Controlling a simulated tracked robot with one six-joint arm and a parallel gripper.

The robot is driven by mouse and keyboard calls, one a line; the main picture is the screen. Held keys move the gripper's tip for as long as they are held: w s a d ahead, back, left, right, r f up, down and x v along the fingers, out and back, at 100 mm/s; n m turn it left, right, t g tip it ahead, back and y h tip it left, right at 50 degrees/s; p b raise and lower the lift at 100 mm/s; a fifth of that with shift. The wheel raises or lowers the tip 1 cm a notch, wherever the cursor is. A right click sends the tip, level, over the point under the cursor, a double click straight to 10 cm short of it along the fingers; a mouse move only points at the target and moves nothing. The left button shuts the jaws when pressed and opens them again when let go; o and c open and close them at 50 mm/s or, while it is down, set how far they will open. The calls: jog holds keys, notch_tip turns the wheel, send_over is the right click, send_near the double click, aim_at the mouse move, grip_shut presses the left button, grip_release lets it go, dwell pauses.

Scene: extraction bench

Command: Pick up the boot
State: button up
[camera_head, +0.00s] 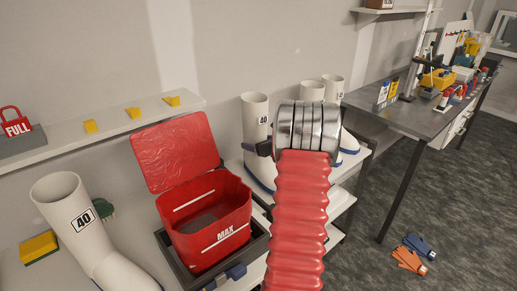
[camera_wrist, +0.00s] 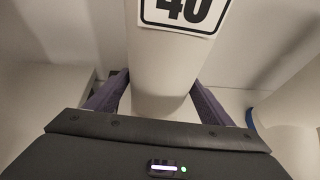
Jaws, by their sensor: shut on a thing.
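A white rubber boot with a black-framed "40" label (camera_head: 255,110) stands upright behind my arm at the shelf's back right. In the wrist view, the boot's shaft (camera_wrist: 165,55) fills the middle, label facing me. My gripper (camera_wrist: 160,85) is shut on this shaft, one purple-grey finger on each side. In the head view, my gripper (camera_head: 264,148) is mostly hidden by my arm. The boot's lower part is partly hidden. Another white boot marked "40" (camera_head: 80,217) stands at the front left, and more white boots (camera_head: 332,85) show behind my arm.
A wall shelf (camera_head: 110,133) holds yellow blocks and a red "FULL" lock (camera_head: 14,124). A grey workbench (camera_head: 412,116) stands right. Gloves (camera_head: 412,255) lie on the floor.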

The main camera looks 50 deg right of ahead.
aim_at(258, 124)
notch_tip(258, 124, up, 8)
jog(key=shift+r, duration=0.1)
jog(key=shift+s, duration=0.1)
dwell(0.8)
